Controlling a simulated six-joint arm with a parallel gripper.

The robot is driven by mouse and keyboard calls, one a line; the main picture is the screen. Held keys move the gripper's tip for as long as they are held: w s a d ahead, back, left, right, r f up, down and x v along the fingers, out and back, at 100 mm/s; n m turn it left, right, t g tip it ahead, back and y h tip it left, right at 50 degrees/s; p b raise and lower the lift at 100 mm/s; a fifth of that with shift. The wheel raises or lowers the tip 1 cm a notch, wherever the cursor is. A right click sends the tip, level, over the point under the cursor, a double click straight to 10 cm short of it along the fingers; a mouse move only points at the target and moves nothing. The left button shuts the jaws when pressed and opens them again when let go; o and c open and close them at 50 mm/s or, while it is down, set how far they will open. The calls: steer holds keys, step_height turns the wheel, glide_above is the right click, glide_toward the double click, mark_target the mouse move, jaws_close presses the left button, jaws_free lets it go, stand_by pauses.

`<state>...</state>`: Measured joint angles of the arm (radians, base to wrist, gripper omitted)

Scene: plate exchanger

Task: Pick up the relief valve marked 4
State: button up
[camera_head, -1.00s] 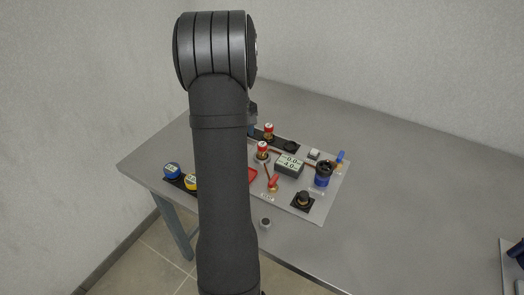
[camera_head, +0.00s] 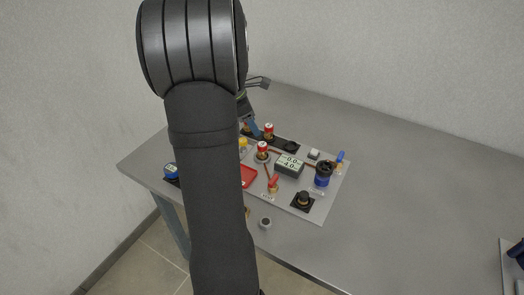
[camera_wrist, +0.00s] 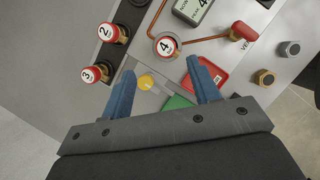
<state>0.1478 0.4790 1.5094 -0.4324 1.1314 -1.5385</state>
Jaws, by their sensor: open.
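The relief valve marked 4 (camera_wrist: 167,45) has a red cap with a white number disc. It stands on the panel at the end of a copper pipe in the wrist view. In the head view, the red-capped valve beside the display (camera_head: 262,148) appears to be the same one. My gripper (camera_wrist: 160,68) is open and empty, its two blue fingers pointing toward valve 4, which lies just beyond the tips. In the head view only part of my gripper (camera_head: 252,124) shows beside my arm. Valves marked 2 (camera_wrist: 108,32) and 3 (camera_wrist: 92,73) stand to the left on a black strip.
A yellow round part (camera_wrist: 146,83) lies between the fingers. A red tray (camera_wrist: 208,75) is by the right finger and a green one (camera_wrist: 178,102) lies below. The grey display box (camera_head: 289,165) and blue-black fitting (camera_head: 323,174) stand on the panel.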

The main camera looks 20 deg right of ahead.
mark_target(261, 144)
steer(key=x, duration=0.5)
steer(key=shift+f, duration=0.1)
steer(key=shift+s+a+f+x, duration=0.1)
steer(key=shift+a+x, duration=0.05)
steer(key=shift+x, duration=0.75)
steer(key=shift+s+a+f+x, duration=0.1)
steer(key=shift+s+a+x, duration=0.05)
steer(key=shift+x, duration=0.75)
steer(key=shift+s+a+x, duration=0.1)
steer(key=shift+a+x, duration=0.1)
steer(key=shift+x, duration=0.7)
steer(key=shift+c, duration=0.3)
steer(key=c, duration=1.1)
steer(key=shift+r, duration=0.2)
